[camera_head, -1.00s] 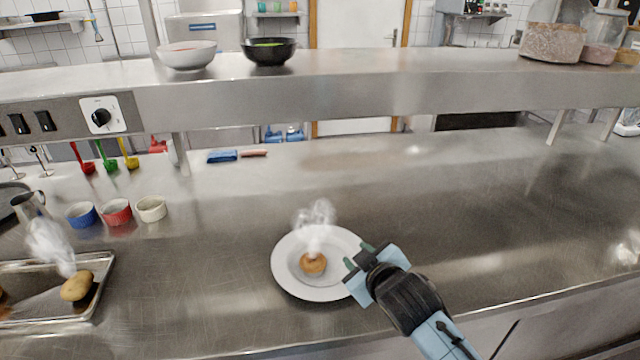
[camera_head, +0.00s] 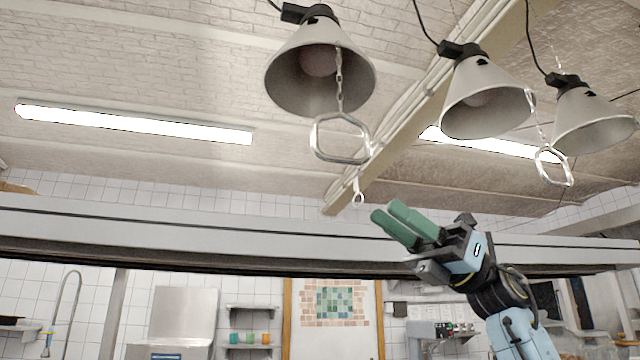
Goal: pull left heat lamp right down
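Three grey cone-shaped heat lamps hang overhead in the head view. The left heat lamp (camera_head: 290,85) is upper centre; a short chain hangs from it with a metal pull ring (camera_head: 342,159). The middle lamp (camera_head: 505,115) and right lamp (camera_head: 598,135) hang to its right. My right gripper (camera_head: 386,210) is raised, its green fingers pointing up and left. In the picture it is below and right of the left lamp's ring, apart from it, with nothing seen in it. The fingers look close together; their gap is unclear at this angle. My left gripper is out of view.
Another pull ring (camera_head: 553,167) hangs by the middle and right lamps. A small metal loop (camera_head: 358,198) hangs below the left ring. A long steel shelf (camera_head: 200,235) crosses the view behind my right gripper. Space between the gripper and left ring looks clear.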

